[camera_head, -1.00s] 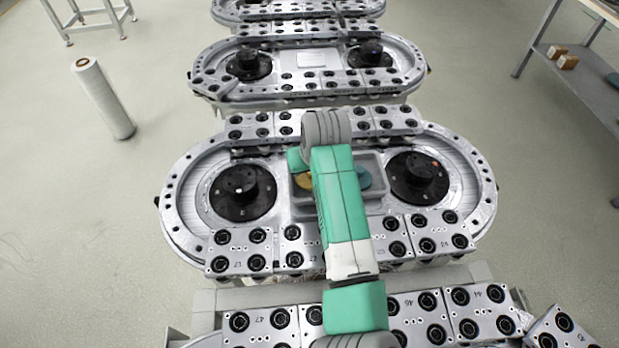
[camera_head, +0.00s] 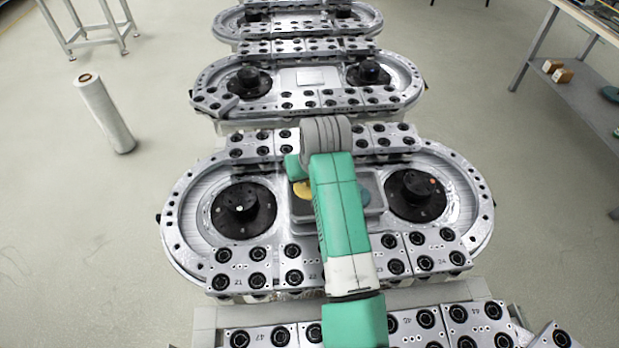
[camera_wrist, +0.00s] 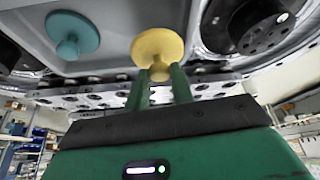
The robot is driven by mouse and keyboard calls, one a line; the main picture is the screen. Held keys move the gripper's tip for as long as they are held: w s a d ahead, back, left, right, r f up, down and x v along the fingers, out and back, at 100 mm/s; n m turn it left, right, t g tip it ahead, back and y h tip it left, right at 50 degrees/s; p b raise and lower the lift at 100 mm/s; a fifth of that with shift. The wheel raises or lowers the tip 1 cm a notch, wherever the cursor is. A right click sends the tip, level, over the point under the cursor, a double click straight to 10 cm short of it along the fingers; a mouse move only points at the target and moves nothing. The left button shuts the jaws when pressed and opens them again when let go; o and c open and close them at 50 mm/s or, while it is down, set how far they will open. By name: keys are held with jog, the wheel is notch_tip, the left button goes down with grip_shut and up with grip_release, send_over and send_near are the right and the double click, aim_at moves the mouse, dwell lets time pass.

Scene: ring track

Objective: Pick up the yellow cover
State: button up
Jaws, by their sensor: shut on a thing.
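The yellow cover (camera_wrist: 158,44) is a round disc with a small knob. In the wrist view my gripper (camera_wrist: 160,74) has its two green fingers closed on this knob. In the head view the yellow cover (camera_head: 302,190) shows at the left side of the grey tray (camera_head: 374,183), partly hidden by my arm. I cannot tell whether it touches the tray or is raised. The fingers are hidden behind my arm in the head view. A teal cover (camera_wrist: 72,34) with a similar knob lies apart from it; it also shows right of my arm (camera_head: 366,197).
The tray sits mid-ring between two black hubs, left (camera_head: 243,210) and right (camera_head: 416,193). Numbered metal carriages (camera_head: 238,268) line the track. More ring tracks (camera_head: 310,78) stand behind. A white roll (camera_head: 104,114) stands on the floor left, a shelf (camera_head: 570,100) at the right.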

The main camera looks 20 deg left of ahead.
jog(key=s+d+p, duration=0.1)
jog(key=s, duration=0.4)
jog(key=s+d+p, duration=0.1)
jog(key=s+d, duration=0.1)
jog(key=s, duration=0.2)
jog(key=s+d+r+p, duration=0.1)
jog(key=s+d, duration=0.1)
jog(key=s, duration=0.3)
jog(key=shift+s+d, duration=0.25)
jog(key=shift+s, duration=0.1)
